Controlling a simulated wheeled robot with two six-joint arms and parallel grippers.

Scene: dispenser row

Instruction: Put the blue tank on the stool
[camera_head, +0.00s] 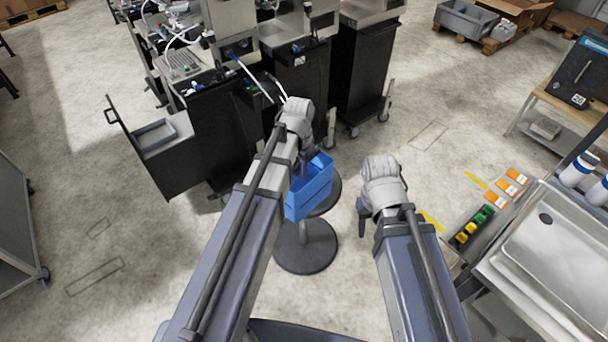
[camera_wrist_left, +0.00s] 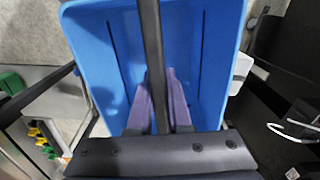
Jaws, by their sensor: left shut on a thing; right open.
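The blue tank (camera_head: 309,192) is an open-topped box, upright or nearly so, directly at the round dark stool (camera_head: 332,197). It covers much of the stool's seat in the head view. I cannot tell whether its bottom touches the seat. My left gripper (camera_head: 304,164) is shut on the tank from above. In the left wrist view the tank (camera_wrist_left: 215,55) fills the upper middle, and the fingers of my left gripper (camera_wrist_left: 160,95) reach in, with a dark bar between them. My right gripper (camera_head: 361,215) is open and empty, to the right of the stool.
Dark dispenser cabinets (camera_head: 235,130) stand behind the stool, one with its drawer (camera_head: 155,138) pulled out to the left. A sink bench (camera_head: 555,245) with colored blocks (camera_head: 472,228) is at the right. The floor (camera_head: 110,215) at left is clear.

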